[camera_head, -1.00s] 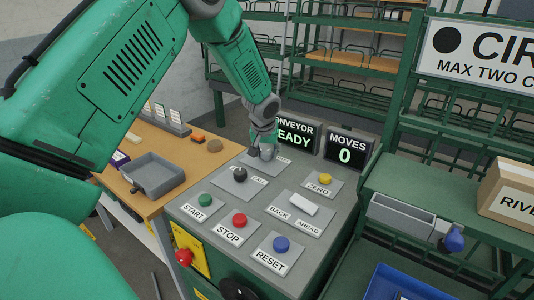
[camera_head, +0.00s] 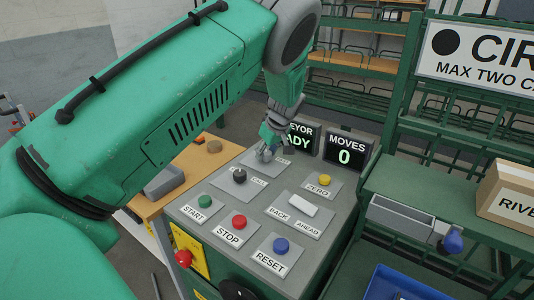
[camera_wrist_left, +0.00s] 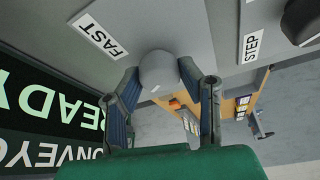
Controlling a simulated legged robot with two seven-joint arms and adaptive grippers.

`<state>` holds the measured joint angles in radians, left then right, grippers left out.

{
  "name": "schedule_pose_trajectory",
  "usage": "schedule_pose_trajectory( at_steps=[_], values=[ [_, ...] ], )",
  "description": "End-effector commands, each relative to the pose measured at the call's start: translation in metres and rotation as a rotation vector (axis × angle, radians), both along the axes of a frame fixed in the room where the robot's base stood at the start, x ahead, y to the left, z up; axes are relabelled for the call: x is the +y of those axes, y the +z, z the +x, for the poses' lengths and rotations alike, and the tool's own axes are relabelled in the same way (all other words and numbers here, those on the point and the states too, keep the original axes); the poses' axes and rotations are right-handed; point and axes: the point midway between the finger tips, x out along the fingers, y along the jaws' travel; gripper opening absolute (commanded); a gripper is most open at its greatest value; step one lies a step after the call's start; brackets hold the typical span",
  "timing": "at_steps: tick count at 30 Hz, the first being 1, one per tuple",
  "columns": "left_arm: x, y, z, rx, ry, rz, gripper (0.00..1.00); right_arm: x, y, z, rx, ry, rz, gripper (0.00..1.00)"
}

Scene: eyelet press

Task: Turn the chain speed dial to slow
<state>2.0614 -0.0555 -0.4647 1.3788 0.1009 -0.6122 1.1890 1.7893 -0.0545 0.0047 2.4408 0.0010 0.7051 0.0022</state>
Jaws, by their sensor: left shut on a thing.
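The chain speed dial (camera_wrist_left: 158,72) is a rounded grey knob on the panel. In the left wrist view it sits between the two fingers of my left gripper (camera_wrist_left: 160,88), which is shut on it. A FAST label (camera_wrist_left: 98,36) lies beside it; no SLOW label shows. In the head view my left gripper (camera_head: 266,150) is at the far end of the control panel (camera_head: 330,222), and it hides most of the dial. The dial's pointer direction cannot be made out. My right gripper is not in view.
A black knob (camera_head: 239,175) stands near the gripper; START (camera_head: 204,201), STOP (camera_head: 239,222), RESET (camera_head: 281,245) and yellow ZERO (camera_head: 324,180) buttons and a white rocker (camera_head: 303,206) share the panel. Screens (camera_head: 346,149) stand behind. A wooden table (camera_head: 205,158) is left.

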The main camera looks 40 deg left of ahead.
Motion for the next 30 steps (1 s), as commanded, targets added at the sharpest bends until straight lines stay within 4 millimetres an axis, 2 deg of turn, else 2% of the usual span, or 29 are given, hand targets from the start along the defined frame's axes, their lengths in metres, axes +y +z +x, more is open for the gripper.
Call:
schedule_pose_trajectory(
  at_steps=[1,9,23,24,25,30],
  values=[
    [0.0001,0.0034,0.0046,-0.013,0.017,0.004,0.04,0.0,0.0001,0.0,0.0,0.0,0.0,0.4],
    [-0.0005,0.0032,0.0044,-0.012,0.084,0.001,0.04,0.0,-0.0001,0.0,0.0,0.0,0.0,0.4],
    [-0.0014,0.0024,0.0043,-0.011,0.094,0.0,0.04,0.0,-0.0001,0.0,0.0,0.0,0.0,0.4],
    [-0.0015,0.0023,0.0043,-0.011,0.094,0.0,0.47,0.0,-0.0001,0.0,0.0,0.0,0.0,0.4],
    [-0.0015,0.0023,0.0041,-0.011,0.094,0.0,0.53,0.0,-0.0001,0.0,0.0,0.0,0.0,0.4],
    [-0.0009,0.0015,0.002,-0.006,0.096,0.0,0.53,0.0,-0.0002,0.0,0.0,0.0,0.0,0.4]
  ],
)
